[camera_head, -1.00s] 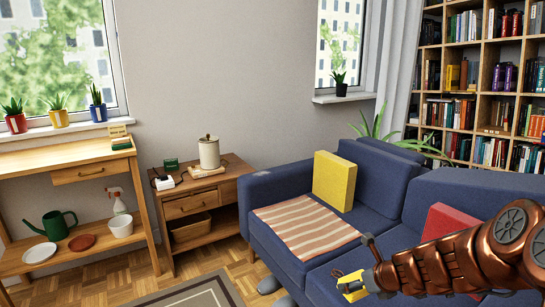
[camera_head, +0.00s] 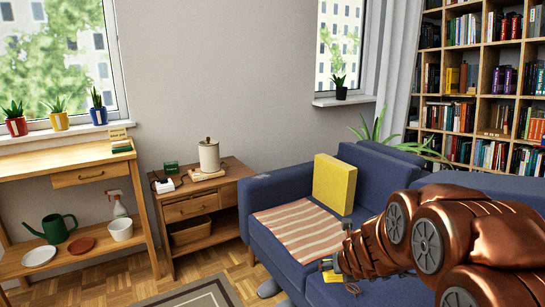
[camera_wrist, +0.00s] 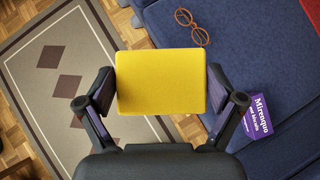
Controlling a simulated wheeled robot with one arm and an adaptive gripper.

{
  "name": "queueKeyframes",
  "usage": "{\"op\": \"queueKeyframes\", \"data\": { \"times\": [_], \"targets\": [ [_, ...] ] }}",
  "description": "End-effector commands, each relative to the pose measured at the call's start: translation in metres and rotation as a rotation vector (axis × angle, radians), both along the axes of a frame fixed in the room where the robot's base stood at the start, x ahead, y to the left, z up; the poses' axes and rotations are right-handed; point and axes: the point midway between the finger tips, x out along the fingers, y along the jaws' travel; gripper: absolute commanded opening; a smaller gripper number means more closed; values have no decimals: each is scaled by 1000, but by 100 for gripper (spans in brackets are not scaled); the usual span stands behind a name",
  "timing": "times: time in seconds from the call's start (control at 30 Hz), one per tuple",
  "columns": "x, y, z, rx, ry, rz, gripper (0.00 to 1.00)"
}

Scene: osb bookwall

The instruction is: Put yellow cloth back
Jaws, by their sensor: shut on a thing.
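The yellow cloth (camera_wrist: 160,82) is a flat-looking folded rectangle between the two fingers of my gripper (camera_wrist: 160,92) in the wrist view. The gripper is shut on its left and right edges. In the head view a small yellow part of the cloth (camera_head: 331,276) shows at my gripper (camera_head: 338,268), in front of the blue sofa seat; the rest is hidden by my arm. In the wrist view the cloth is over the sofa's front edge, with floor and rug to its left.
The blue sofa (camera_head: 277,187) bears a yellow cushion (camera_head: 335,184) and striped blanket (camera_head: 300,230). Glasses (camera_wrist: 193,27) and a purple box (camera_wrist: 257,118) lie on it. A side table (camera_head: 232,169) with a canister (camera_head: 209,155) and a wooden shelf table (camera_head: 45,160) stand left.

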Motion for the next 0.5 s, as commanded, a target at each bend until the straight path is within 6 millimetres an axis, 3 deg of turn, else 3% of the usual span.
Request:
{"op": "queueKeyframes", "data": {
  "times": [0.5],
  "targets": [
    [6, 4, 5, 2, -18, -23, 53]
  ]
}}
